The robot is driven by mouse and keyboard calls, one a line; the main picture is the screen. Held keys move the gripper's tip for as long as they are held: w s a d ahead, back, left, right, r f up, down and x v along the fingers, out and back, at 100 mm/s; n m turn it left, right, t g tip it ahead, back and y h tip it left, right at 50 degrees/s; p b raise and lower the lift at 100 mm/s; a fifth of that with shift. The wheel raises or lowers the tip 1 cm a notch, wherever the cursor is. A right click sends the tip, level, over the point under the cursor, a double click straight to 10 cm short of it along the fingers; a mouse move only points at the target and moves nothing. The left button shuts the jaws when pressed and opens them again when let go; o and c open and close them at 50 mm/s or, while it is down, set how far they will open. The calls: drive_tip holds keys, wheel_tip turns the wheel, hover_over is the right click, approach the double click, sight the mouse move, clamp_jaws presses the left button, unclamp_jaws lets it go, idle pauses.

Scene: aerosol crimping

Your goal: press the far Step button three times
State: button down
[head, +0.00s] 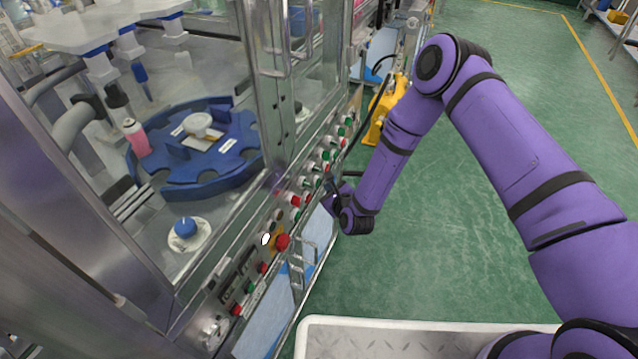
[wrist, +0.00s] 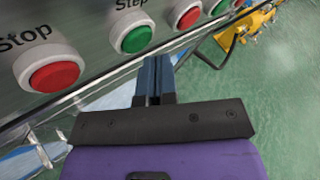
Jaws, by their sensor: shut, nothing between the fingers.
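A row of red and green push buttons runs along the machine's sloping metal panel (head: 287,222). In the wrist view a green button (wrist: 132,36) labelled "Step" sits just above and left of my fingertips. A red "Stop" button (wrist: 53,70) is to its left. My gripper (wrist: 154,66) is shut and empty, its blue-grey fingers together and pointing at the panel's lower edge. No contact with the Step button shows. In the head view my gripper (head: 331,187) is beside the panel's middle, small and partly hidden by my wrist. I cannot tell there which green button is the Step one.
Another red button (wrist: 185,14) and a green one (wrist: 219,5) lie right of Step. A red emergency knob (head: 282,242) and metal handle (head: 300,268) are nearer. A blue rotary table (head: 190,180) stands behind glass. Green floor (head: 450,200) is open to the right.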

drive_tip(key=shift+w+a, duration=0.1)
drive_tip(key=shift+a, duration=0.1)
drive_tip(key=shift+w+a, duration=0.15)
drive_tip(key=shift+a, duration=0.25)
idle(0.9)
drive_tip(key=shift+d, duration=0.1)
drive_tip(key=shift+s+d, duration=0.3)
drive_tip(key=shift+d, duration=0.35)
drive_tip(key=shift+s+d, duration=0.3)
drive_tip(key=shift+d, duration=0.5)
drive_tip(key=shift+s+d, duration=0.25)
drive_tip(key=shift+d, duration=0.5)
drive_tip(key=shift+s+d, duration=0.3)
drive_tip(key=shift+d, duration=0.5)
